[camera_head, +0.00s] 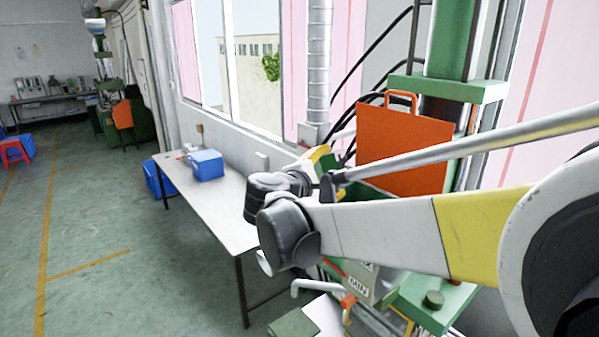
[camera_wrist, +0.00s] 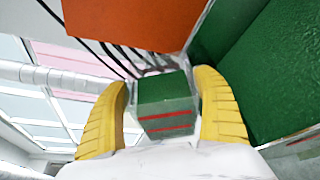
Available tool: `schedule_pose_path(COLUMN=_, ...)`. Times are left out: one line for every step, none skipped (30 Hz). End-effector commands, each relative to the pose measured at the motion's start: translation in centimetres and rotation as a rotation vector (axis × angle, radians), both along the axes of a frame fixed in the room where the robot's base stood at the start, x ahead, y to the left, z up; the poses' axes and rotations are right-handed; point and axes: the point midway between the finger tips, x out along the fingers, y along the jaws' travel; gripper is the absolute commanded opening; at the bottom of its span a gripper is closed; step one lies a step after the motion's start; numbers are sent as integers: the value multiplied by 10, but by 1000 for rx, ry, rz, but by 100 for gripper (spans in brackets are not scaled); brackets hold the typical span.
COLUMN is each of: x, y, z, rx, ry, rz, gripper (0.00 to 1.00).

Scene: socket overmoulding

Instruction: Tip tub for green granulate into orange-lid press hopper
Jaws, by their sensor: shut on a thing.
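My gripper (camera_wrist: 162,84) has its two yellow fingers on either side of a small tub (camera_wrist: 166,122) with green contents or a green face and two red lines. The fingers are shut on it. In the head view my gripper (camera_head: 319,154) shows only in part, behind my own arm, left of a large orange panel (camera_head: 405,150) on a green press (camera_head: 448,89). In the wrist view the orange surface (camera_wrist: 130,18) lies beyond the tub. I cannot clearly make out the hopper or its lid. The tub's tilt is hard to tell.
Black cables (camera_wrist: 118,62) run behind the tub, and a green wall (camera_wrist: 262,75) stands close on the right. A white table (camera_head: 215,205) with a blue bin (camera_head: 207,164) stands left of the press. A pale box marked MIN (camera_head: 385,289) sits below my arm. The floor at left is open.

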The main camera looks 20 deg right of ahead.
Motion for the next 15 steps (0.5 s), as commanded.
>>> schedule_pose_path(x=0, y=0, z=0, rx=0, ry=-4, rz=-1, gripper=39)
schedule_pose_path(x=-1, y=0, z=0, rx=1, ry=-6, rz=0, gripper=39)
schedule_pose_path(x=-1, y=-1, z=1, rx=2, ry=-8, rz=1, gripper=39)
schedule_pose_path(x=-1, y=-1, z=1, rx=2, ry=-10, rz=1, gripper=39)
schedule_pose_path(x=-2, y=-1, z=1, rx=3, ry=-12, rz=1, gripper=39)
schedule_pose_path(x=-2, y=-1, z=1, rx=4, ry=-14, rz=1, gripper=39)
schedule_pose_path(x=-2, y=-1, z=1, rx=4, ry=-16, rz=1, gripper=39)
schedule_pose_path(x=-2, y=-1, z=1, rx=6, ry=-19, rz=0, gripper=39)
schedule_pose_path(x=-3, y=-1, z=1, rx=7, ry=-22, rz=0, gripper=39)
schedule_pose_path(x=-3, y=-1, z=1, rx=8, ry=-24, rz=0, gripper=39)
schedule_pose_path(x=-3, y=-1, z=1, rx=9, ry=-26, rz=0, gripper=39)
schedule_pose_path(x=-4, y=-2, z=1, rx=9, ry=-28, rz=0, gripper=39)
schedule_pose_path(x=-4, y=-2, z=1, rx=10, ry=-30, rz=1, gripper=39)
schedule_pose_path(x=-4, y=-2, z=1, rx=11, ry=-32, rz=1, gripper=39)
schedule_pose_path(x=-5, y=-2, z=1, rx=11, ry=-34, rz=1, gripper=39)
